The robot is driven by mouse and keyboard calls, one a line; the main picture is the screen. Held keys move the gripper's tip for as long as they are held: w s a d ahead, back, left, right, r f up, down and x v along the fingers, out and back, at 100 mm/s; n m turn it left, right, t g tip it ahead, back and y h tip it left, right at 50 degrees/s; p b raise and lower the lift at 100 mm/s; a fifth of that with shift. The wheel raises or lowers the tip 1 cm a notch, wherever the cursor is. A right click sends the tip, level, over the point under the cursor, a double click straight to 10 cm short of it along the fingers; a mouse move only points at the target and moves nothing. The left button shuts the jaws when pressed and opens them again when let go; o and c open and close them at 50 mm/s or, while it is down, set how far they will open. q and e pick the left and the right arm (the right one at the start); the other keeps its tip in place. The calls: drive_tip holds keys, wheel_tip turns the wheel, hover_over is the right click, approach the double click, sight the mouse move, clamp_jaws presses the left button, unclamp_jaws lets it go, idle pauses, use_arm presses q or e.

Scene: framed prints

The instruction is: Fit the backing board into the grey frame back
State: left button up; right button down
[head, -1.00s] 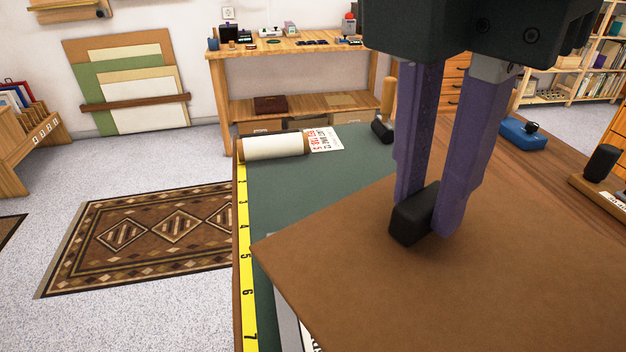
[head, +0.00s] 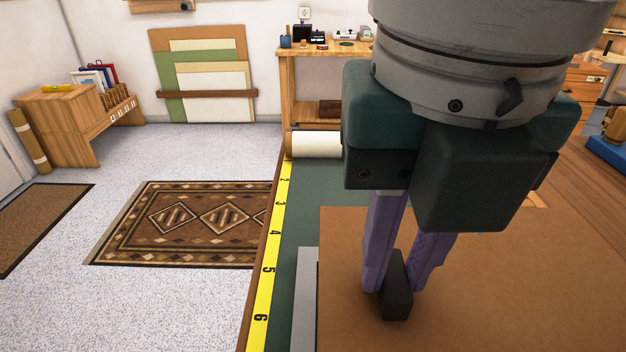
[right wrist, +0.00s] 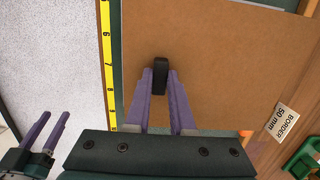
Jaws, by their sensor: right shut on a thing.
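The brown backing board (head: 490,290) has a black block-shaped grip (head: 397,300) on its upper face. My right gripper (head: 396,278) is shut on this grip, with one purple finger on each side. The right wrist view also shows the board (right wrist: 215,70), the grip (right wrist: 160,75) and the right gripper (right wrist: 161,84). A grey strip of the frame (head: 304,300) shows along the board's left edge; the board hides the rest. I cannot tell whether the board touches the frame. My left gripper (right wrist: 45,132) is open and empty at the lower left of the right wrist view.
A yellow ruler (head: 267,270) runs along the left edge of the bench with its green mat (head: 320,190). A paper roll (head: 316,144) lies at the far end. A "BORDER 50 mm" label (right wrist: 286,122) lies right of the board. A blue object (head: 607,155) sits at the right.

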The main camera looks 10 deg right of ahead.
wheel_tip(320, 180, down, 8)
drive_tip(key=shift+f+b, duration=0.25)
drive_tip(key=shift+b, duration=0.5)
drive_tip(key=c, duration=0.8)
unclamp_jaws()
drive_tip(key=shift+f, duration=0.15)
drive_tip(key=shift+o, duration=0.2)
drive_tip(key=r+p, duration=0.1)
drive_tip(key=r, duration=0.2)
drive_tip(key=r+p, duration=0.1)
drive_tip(key=r, duration=0.3)
drive_tip(key=s+r+p, duration=0.1)
drive_tip(key=r, duration=0.3)
drive_tip(key=shift+a+r, duration=0.2)
drive_tip(key=shift+s+r, duration=0.15)
drive_tip(key=shift+r, duration=0.3)
